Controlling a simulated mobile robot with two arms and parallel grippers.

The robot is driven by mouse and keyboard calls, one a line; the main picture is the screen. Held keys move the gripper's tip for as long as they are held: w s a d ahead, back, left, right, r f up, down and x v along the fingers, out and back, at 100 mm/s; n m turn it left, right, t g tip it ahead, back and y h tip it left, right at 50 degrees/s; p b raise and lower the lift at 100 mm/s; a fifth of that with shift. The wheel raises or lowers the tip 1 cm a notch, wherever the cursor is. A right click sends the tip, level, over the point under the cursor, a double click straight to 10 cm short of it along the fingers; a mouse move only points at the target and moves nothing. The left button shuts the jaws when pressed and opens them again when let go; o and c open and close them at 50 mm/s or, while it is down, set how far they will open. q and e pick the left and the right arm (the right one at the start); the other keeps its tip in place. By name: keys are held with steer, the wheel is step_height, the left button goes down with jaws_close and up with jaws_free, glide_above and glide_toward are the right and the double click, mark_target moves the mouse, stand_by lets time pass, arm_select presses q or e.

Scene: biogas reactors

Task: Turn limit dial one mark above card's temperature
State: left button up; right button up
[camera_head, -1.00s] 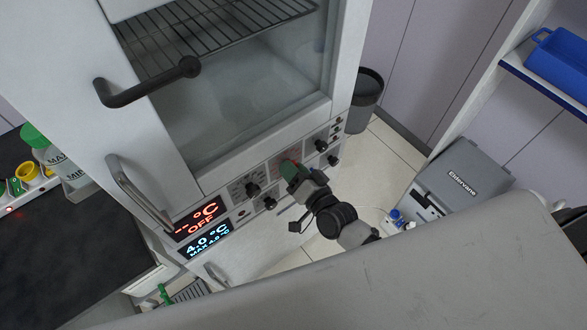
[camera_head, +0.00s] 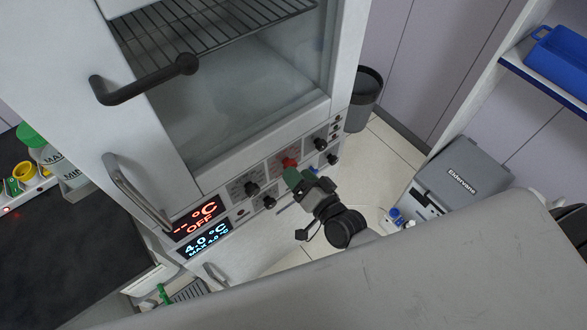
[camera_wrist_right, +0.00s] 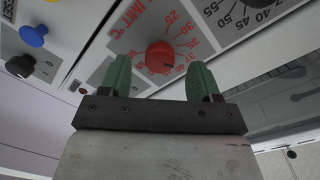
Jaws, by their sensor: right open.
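The red limit dial (camera_head: 288,163) is on the control panel under the glass door. In the right wrist view the red dial (camera_wrist_right: 160,57) has red "LIMIT °C" lettering and a red number scale; its exact setting is too small to read. My right gripper (camera_head: 292,177) is just below the dial in the head view. In the wrist view my right gripper (camera_wrist_right: 160,80) is open, its green fingers spread on either side of the dial's position with nothing held. The dial appears clear of the fingers. No card can be made out. My left gripper is not in view.
Black knobs (camera_head: 251,188) flank the red dial. A blue button (camera_wrist_right: 33,35) is also on the panel. The displays read "-- °C OFF" (camera_head: 201,219) and "4.0 °C" (camera_head: 206,240). Door handles (camera_head: 138,190) jut out at left. A grey Eldervane box (camera_head: 462,170) stands at right.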

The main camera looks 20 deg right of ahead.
steer(key=b+v, duration=0.1)
steer(key=v, duration=0.7)
steer(key=shift+f, duration=0.1)
steer(key=s+d+f+n+g+h, duration=0.2)
steer(key=s+d+f+g, duration=0.15)
steer(key=f, duration=0.95)
steer(key=s+d+f+n+g+h, duration=0.15)
steer(key=s+f+g, duration=0.25)
steer(key=f, duration=0.9)
steer(key=s+d+f+n+g+h, duration=0.1)
steer(key=s+f+n+g, duration=0.1)
steer(key=s+f+g, duration=0.2)
steer(key=s+d+f+n+g+h, duration=0.1)
steer(key=s+f+n+g, duration=0.2)
steer(key=s+f, duration=0.7)
steer(key=s+g, duration=0.1)
steer(key=s, duration=0.5)
steer(key=shift+s, duration=0.25)
